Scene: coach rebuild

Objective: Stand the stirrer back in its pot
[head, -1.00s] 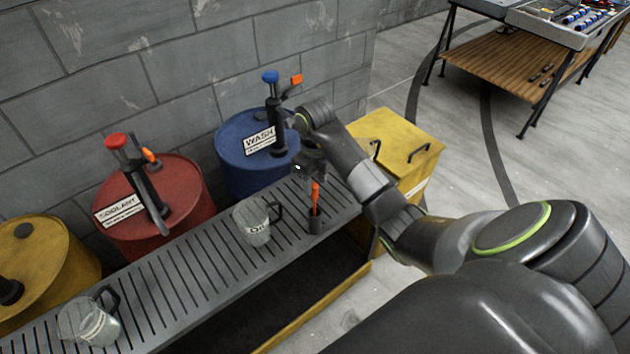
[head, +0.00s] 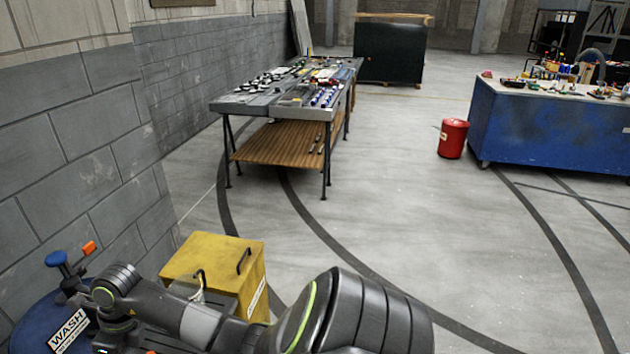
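The stirrer and its pot are not in view now. My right arm comes in along the bottom and reaches left to the blue WASH drum (head: 30,318). Only the dark upper part of my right gripper (head: 118,338) shows at the bottom edge. Its fingertips are cut off, so I cannot tell whether it is open or shut, or whether it holds anything. My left gripper is not in view.
A yellow box (head: 228,252) with handles stands just behind my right arm, with a pale shape beside it that I cannot make out. Farther off are a tool table (head: 262,106), a red bin (head: 453,138) and a blue workbench (head: 540,128). The middle floor is clear.

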